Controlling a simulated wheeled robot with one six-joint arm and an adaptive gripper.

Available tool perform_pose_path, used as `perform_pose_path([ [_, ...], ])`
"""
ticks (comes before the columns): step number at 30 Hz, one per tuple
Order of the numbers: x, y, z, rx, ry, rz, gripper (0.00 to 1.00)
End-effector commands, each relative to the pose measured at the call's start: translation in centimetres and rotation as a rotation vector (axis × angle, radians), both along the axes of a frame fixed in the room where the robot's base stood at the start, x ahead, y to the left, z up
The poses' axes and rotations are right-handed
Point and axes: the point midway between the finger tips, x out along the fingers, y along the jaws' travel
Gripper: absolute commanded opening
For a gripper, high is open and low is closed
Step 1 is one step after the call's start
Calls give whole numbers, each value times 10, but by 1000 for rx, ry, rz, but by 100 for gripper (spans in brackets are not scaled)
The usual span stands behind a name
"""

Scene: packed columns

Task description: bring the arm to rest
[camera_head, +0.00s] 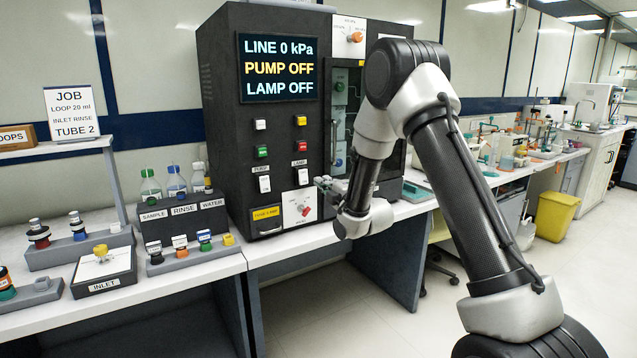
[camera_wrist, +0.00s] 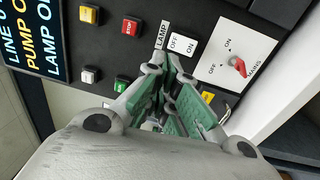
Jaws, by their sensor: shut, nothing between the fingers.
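My arm reaches from the lower right of the head view up and over, then down in front of a dark instrument cabinet (camera_head: 222,100). My gripper (camera_head: 324,184) points left toward the lower part of the cabinet's front, near the lamp switch and the mains panel. In the wrist view my gripper (camera_wrist: 176,84) has its green-padded fingers together with nothing held. The fingertips are near the LAMP rocker switch (camera_wrist: 182,45), and the mains panel (camera_wrist: 236,50) with its red knob (camera_wrist: 238,66) is to their right. Whether the fingers touch the cabinet cannot be told.
The cabinet's screen (camera_head: 279,68) reads LINE 0 kPa, PUMP OFF, LAMP OFF. A bottle rack (camera_head: 182,224), an inlet block (camera_head: 103,272) and small racks of vials stand on the white bench left of it. A yellow bin (camera_head: 556,217) stands on the floor at right.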

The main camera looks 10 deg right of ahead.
Motion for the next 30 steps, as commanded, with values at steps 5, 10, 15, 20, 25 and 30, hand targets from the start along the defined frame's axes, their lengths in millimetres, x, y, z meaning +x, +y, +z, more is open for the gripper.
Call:
perform_pose_path([
  [5, -5, -1, 1, 0, 0, 0, 0],
  [10, -5, -1, 1, 0, 0, 1, 0],
  [15, -5, -1, -1, 42, 24, 4, 0],
  [20, -11, -10, -71, 204, 374, -50, 0],
  [25, -77, -39, -153, 423, 898, -295, 0],
  [30, -177, -76, -137, 648, 1242, -655, 0],
])
